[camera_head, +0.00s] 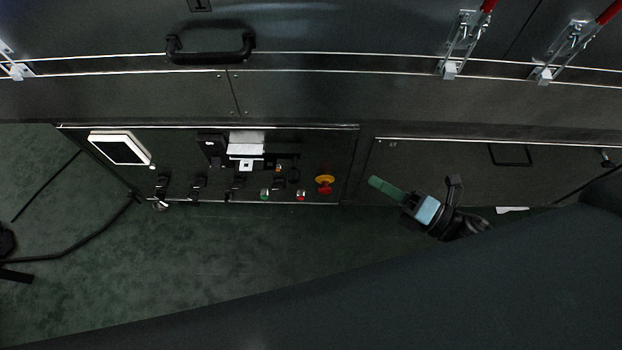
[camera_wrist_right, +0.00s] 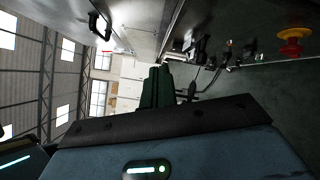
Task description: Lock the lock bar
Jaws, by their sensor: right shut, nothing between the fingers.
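Two metal toggle clamps with red handles, a left one (camera_head: 460,42) and a right one (camera_head: 570,48), sit on the machine's upper edge at the upper right of the head view. Their red grips are cut off by the top of the picture. I cannot tell which part is the lock bar. My right gripper (camera_head: 384,187) has green fingers and is shut and empty. It is low in front of the lower panel, well below the clamps. Its shut fingers also show in the right wrist view (camera_wrist_right: 156,88). My left gripper is not in view.
A black handle (camera_head: 210,46) is on the machine's upper cover. The control panel (camera_head: 190,150) has a screen (camera_head: 119,148), knobs and a red-yellow emergency button (camera_head: 324,184). A thin handle (camera_head: 510,155) is on the lower right panel. Green floor (camera_head: 200,255) is open below.

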